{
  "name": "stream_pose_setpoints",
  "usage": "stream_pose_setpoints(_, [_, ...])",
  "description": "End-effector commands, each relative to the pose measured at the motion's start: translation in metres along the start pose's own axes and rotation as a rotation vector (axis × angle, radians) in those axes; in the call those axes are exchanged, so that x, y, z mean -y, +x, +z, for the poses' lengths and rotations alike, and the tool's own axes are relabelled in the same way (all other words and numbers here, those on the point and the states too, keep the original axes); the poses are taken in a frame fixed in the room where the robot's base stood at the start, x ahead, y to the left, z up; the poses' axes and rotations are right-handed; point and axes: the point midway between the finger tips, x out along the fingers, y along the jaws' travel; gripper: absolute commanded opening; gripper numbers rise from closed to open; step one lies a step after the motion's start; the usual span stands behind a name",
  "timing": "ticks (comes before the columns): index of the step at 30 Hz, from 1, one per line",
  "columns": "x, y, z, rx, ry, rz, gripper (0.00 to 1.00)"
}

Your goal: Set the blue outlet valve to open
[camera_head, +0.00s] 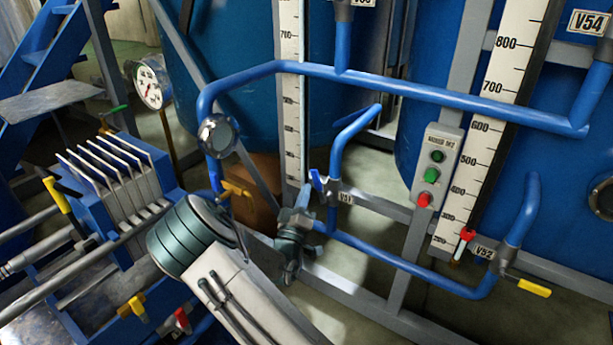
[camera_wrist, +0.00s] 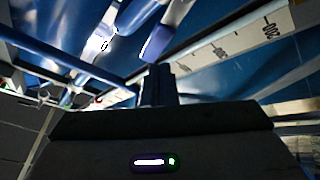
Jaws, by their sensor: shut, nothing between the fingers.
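The blue outlet valve handle (camera_head: 317,181) shows in the head view beside a small tag, on the lower blue pipe near the middle. It is short and stands up at a tilt. In the wrist view a blue handle-like piece (camera_wrist: 155,43) lies just beyond my gripper (camera_wrist: 157,82). My gripper is shut with its dark fingers together and nothing between them. Whether the fingertips touch the handle cannot be told. In the head view my arm reaches in from the bottom, and the fingertips are hard to make out among the fittings below the handle.
Blue pipes (camera_head: 420,91) run above and right of the valve. A yellow-handled valve (camera_head: 533,288) is at the lower right. A button box (camera_head: 436,168) hangs on a grey post. A filter press with white plates (camera_head: 118,180) stands left. Grey frame rails (camera_head: 365,313) cross below.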

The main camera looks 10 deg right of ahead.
Motion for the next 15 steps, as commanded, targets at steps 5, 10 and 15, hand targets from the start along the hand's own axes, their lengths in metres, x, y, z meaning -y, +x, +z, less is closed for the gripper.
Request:
stream_pose_setpoints(5, [-0.008,-0.004,-0.024,0.081,-0.288,-0.155,0.00])
stream_pose_setpoints(10, [-0.009,-0.019,-0.040,0.107,-0.589,-0.344,0.00])
stream_pose_setpoints(15, [-0.009,-0.036,-0.050,0.083,-0.815,-0.499,0.00])
